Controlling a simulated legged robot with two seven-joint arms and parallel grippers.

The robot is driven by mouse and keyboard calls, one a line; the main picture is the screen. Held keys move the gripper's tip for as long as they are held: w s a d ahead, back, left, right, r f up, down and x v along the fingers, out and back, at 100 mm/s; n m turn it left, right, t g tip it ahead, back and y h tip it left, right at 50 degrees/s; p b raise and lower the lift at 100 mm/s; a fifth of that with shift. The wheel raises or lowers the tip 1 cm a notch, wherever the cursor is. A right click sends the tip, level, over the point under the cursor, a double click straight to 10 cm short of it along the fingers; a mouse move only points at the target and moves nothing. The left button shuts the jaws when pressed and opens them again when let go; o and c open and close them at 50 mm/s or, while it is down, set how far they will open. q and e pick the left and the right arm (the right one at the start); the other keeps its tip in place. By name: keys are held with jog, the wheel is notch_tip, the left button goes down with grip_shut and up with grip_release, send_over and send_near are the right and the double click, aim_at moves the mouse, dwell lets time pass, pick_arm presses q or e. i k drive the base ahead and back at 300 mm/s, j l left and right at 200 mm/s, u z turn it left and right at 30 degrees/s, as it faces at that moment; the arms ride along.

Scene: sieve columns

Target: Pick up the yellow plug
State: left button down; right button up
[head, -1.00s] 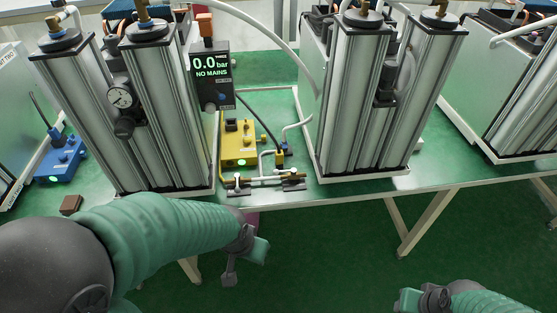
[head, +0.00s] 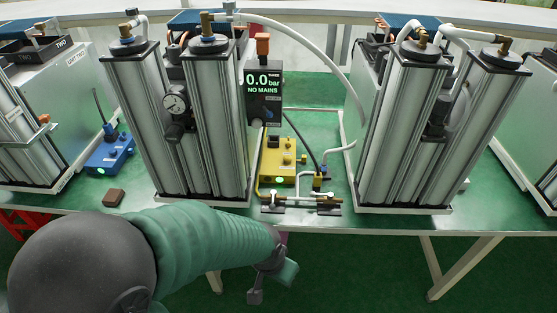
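A small yellow block (head: 317,182) with a blue top stands at the bench's front edge, where a black cable and a white tube come down. It may be the yellow plug, but it is too small to be sure. A yellow box (head: 278,164) with black fittings and a green light stands just left of it. My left gripper (head: 270,284) hangs in front of the bench edge, below and left of the small block and apart from it. I see nothing held in it, and its finger gap is unclear. My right gripper is out of view.
Tall silver columns (head: 222,125) stand left of the yellow box, and more columns (head: 402,130) stand to the right. A blue box (head: 109,154) and a brown block (head: 114,197) are at left. Brass-ended pipework (head: 300,200) lines the front edge.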

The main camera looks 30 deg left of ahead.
aim_at(317, 179)
jog(key=i+j+z, duration=0.35)
jog(key=i+j, duration=0.15)
jog(key=i+j+z, duration=0.2)
jog(key=j, duration=0.3)
jog(key=i+j+z, duration=0.2)
jog(key=j, duration=0.2)
jog(key=i+l, duration=0.05)
